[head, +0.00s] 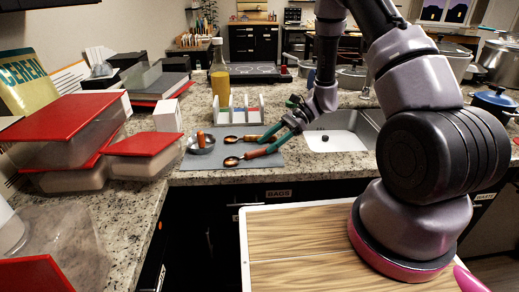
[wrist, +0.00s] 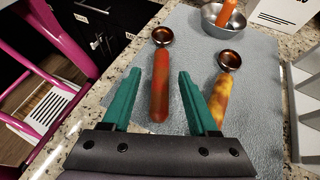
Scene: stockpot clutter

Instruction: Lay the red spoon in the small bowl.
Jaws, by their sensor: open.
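The red spoon (wrist: 160,88) lies on a grey mat, with a dark copper-coloured head and a red-orange handle. It also shows in the head view (head: 231,161) as the spoon nearer the counter's front edge. My gripper (wrist: 160,75) is open, its two green fingers on either side of the red handle with gaps between. I cannot tell how far the fingertips are above the mat. In the head view, my gripper (head: 267,146) hides part of the handles. The small metal bowl (head: 201,150) stands beyond the spoon heads; it also shows in the wrist view (wrist: 210,25).
A yellow-orange spoon (wrist: 219,95) lies beside the red one. An orange object (wrist: 227,11) is in the bowl. A white slotted rack (head: 238,118) stands behind the mat (head: 215,168). Red-lidded containers (head: 145,143) are at left, a sink (head: 345,140) at right.

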